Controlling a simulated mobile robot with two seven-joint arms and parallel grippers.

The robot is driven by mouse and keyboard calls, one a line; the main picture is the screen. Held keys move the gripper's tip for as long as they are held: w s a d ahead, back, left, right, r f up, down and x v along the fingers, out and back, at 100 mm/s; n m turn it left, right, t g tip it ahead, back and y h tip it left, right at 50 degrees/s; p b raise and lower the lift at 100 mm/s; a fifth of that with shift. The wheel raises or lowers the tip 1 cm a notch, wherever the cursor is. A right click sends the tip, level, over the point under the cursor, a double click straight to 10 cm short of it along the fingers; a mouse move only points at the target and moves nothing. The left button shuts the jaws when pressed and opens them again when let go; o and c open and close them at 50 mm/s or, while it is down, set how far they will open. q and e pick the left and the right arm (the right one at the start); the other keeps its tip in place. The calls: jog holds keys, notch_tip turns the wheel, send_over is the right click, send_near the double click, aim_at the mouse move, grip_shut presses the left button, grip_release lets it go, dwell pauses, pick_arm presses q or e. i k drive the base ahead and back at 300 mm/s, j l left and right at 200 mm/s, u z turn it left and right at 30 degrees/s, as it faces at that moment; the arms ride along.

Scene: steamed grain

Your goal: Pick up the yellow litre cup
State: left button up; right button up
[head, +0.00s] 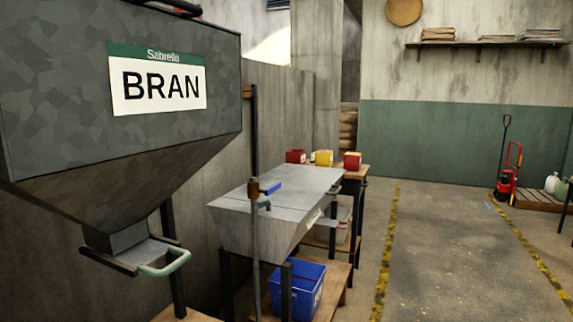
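A small yellow container (324,158) stands on a wooden table (362,172) in the middle distance, beyond the grey metal bench. It may be the yellow litre cup, but it is too small to tell its shape. Red containers stand on both sides of it, one on the left (296,156) and one on the right (352,161). Neither of my grippers shows in the head view.
A grey BRAN hopper (60,85) with a pale green handle (165,262) fills the left. The metal bench (290,190) has a tap post (255,245) before it and a blue crate (298,290) below. Open floor (450,230) lies right, past a yellow-black line.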

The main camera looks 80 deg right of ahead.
aim_at(324, 159)
jog(key=z, duration=2.65)
